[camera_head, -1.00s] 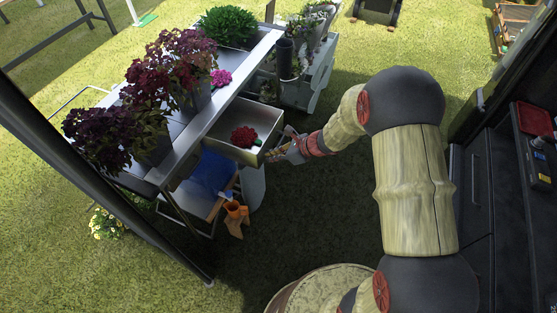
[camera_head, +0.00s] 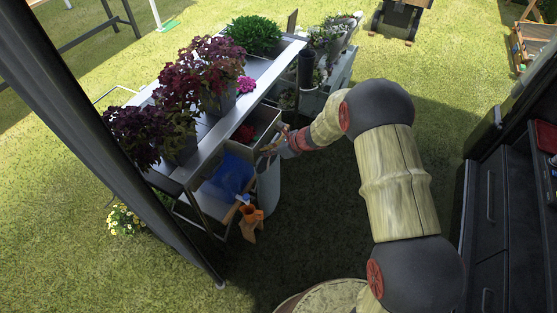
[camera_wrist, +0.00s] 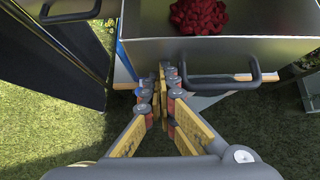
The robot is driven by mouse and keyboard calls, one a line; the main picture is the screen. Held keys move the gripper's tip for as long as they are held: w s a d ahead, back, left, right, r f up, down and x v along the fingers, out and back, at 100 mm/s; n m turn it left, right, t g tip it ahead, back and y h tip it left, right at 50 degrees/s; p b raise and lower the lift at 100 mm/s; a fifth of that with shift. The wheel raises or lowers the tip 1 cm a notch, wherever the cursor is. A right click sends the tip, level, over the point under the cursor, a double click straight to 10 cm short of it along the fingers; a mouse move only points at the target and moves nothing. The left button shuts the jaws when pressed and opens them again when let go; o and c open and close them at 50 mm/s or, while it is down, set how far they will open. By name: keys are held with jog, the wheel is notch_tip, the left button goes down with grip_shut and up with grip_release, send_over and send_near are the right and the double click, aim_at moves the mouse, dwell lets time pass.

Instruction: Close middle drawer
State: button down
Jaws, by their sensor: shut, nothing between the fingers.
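The metal drawer (camera_head: 266,120) juts out partway under the tabletop of the potting table, with a red flower (camera_head: 244,133) inside. In the wrist view the drawer's front (camera_wrist: 225,55) is close ahead, with a dark bar handle (camera_wrist: 220,80) low on it. The red flower (camera_wrist: 198,15) lies in the open drawer beyond the front. My gripper (camera_wrist: 166,75) is shut and empty, its tips at the drawer front by the left end of the handle. Whether they touch it is unclear. In the head view my gripper (camera_head: 275,147) is small at the drawer's front.
Potted dark red plants (camera_head: 195,90) and a green plant (camera_head: 255,32) stand on the table (camera_head: 215,130). A dark cabinet (camera_head: 490,200) stands at right. Shaded grass between is clear.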

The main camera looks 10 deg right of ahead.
jog(key=p, duration=0.2)
send_over(238, 140)
jog(key=s, duration=0.5)
jog(key=shift+d, duration=0.15)
